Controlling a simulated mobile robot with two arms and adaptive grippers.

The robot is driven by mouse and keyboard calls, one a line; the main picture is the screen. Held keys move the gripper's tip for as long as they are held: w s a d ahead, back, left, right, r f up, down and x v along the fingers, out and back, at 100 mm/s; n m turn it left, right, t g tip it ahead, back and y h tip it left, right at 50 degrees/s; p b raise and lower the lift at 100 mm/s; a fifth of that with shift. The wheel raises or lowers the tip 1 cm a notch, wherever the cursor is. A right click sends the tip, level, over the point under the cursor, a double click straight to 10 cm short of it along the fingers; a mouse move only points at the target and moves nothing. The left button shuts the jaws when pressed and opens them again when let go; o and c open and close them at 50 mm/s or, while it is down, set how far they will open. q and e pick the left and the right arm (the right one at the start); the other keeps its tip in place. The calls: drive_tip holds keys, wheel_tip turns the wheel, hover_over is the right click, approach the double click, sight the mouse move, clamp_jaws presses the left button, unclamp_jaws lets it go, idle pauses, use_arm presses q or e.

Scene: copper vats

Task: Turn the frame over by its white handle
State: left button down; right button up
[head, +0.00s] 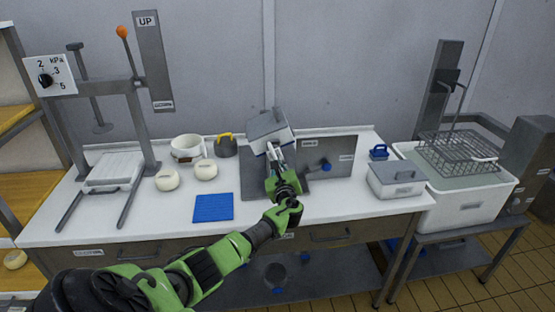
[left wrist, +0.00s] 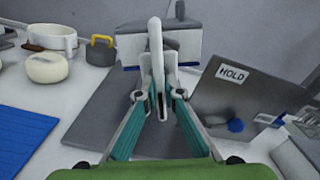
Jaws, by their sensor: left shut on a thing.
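The frame (head: 268,125), a pale block with a grey top and a dark blue lower edge, is tilted above the dark plate (head: 252,184) at the middle of the bench. In the left wrist view the frame (left wrist: 185,45) is straight ahead. Its white handle (left wrist: 156,45) stands upright between my fingers. My left gripper (head: 274,150) is shut on the handle; its fingertips also show in the left wrist view (left wrist: 160,88). The fingers partly hide the frame's near side. My right gripper is not in view.
A grey panel (head: 335,148), labelled HOLD in the wrist view, stands just right of the gripper. Left are a blue mat (head: 213,207), cheese-like rounds (head: 206,169), a white pot (head: 187,147) and a dark weight (head: 226,146). Right are a lidded box (head: 396,181) and a wire basket (head: 459,153).

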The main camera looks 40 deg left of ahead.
use_arm(q)
drive_tip(key=shift+s+f+m+p, duration=0.15)
drive_tip(key=shift+m+p, duration=0.85)
drive_tip(key=shift+m, duration=0.7)
drive_tip(key=shift+a+m, duration=0.1)
drive_tip(key=shift+m, duration=0.4)
drive_tip(key=c, duration=2.2)
unclamp_jaws()
drive_tip(key=shift+o, duration=0.2)
drive_tip(key=shift+s, duration=0.1)
drive_tip(key=v, duration=1.2)
